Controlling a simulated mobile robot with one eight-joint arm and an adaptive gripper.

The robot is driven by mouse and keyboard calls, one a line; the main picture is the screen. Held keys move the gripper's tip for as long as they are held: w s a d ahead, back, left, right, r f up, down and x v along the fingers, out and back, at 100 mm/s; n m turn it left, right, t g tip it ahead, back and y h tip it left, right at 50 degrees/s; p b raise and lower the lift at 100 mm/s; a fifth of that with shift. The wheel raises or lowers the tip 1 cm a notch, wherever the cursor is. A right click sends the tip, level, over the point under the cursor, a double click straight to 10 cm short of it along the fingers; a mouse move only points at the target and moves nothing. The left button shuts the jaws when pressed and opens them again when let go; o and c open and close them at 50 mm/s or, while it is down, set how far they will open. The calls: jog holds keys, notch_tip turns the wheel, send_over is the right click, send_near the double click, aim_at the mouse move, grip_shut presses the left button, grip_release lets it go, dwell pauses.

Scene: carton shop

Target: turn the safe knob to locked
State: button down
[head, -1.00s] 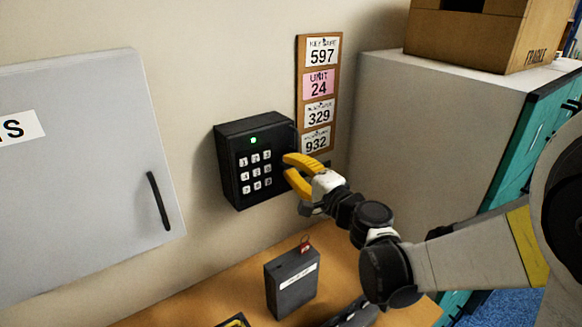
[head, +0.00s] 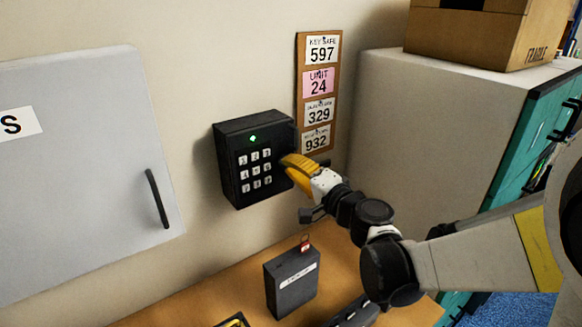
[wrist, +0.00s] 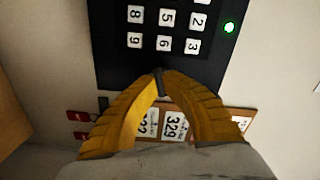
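The black key safe (head: 232,172) is mounted on the wall, with a keypad of white buttons and a lit green light (head: 253,139). The safe (wrist: 115,62) also shows at the top of the wrist view, with its green light at the right. My gripper (head: 287,161) is at the safe's right edge. In the wrist view my yellow fingertips (wrist: 160,77) come together on a thin dark piece, the safe knob (wrist: 160,84), at the safe's edge. The fingers mostly hide the knob, and I cannot read its marked position. The head view does not show the knob.
A strip of number cards (head: 318,82) hangs on the wall just right of the safe. A dark grey box (head: 291,285) with a red tag stands on the wooden bench (head: 235,293) below. A grey wall cabinet (head: 85,170) is at left, and a large cabinet (head: 420,130) at right.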

jog(key=n+b, duration=0.2)
jog(key=n, duration=1.2)
jog(key=shift+n, duration=0.3)
dwell(0.4)
jog(key=c, duration=1.8)
grip_release()
jog(key=shift+c, duration=0.2)
jog(key=v, duration=1.2)
